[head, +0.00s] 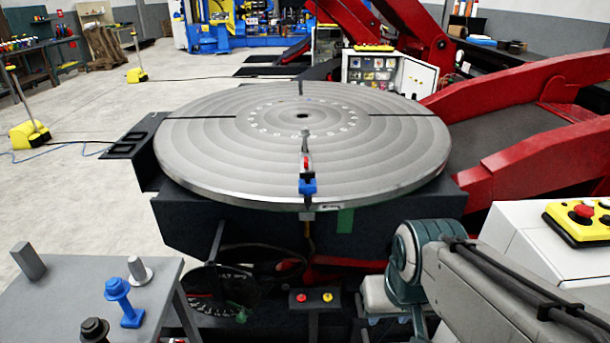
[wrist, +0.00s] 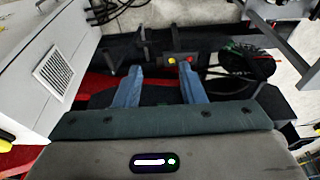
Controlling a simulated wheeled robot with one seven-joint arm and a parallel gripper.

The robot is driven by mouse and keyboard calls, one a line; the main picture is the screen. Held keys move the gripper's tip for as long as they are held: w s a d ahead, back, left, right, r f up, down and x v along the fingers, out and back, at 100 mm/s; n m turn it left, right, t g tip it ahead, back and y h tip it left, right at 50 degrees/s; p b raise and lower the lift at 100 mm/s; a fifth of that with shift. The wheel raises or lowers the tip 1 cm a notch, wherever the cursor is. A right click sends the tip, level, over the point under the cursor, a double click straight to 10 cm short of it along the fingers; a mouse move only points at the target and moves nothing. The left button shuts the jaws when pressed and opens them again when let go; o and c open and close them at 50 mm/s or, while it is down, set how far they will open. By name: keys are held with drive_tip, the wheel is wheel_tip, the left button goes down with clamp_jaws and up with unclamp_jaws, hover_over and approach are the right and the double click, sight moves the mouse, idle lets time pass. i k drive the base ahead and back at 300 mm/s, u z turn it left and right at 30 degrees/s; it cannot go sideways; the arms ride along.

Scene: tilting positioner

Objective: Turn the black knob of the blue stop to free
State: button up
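A blue stop (head: 308,187) sits at the near rim of the large grey turntable (head: 225,170), in line with a radial slot. A small dark part that may be its black knob (head: 307,203) shows just below the blue; its setting is too small to read. A grey and red piece (head: 306,163) sits just inward of the stop. In the wrist view my gripper (wrist: 160,68) is open and empty, its two bluish fingers wide apart. The stop cannot be made out there. In the head view my arm is at the lower right, away from the stop.
A box with red and yellow buttons (head: 313,298) stands below the turntable; the wrist view shows it beyond my fingers (wrist: 180,60). A grey side table (head: 60,295) holds a blue bolt-like part (head: 120,300). A white cabinet (head: 510,235) stands right. Red beams (head: 540,165) are behind.

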sight(307, 175)
drive_tip(key=u, duration=0.05)
drive_tip(key=i, duration=1.1)
drive_tip(key=z, duration=0.05)
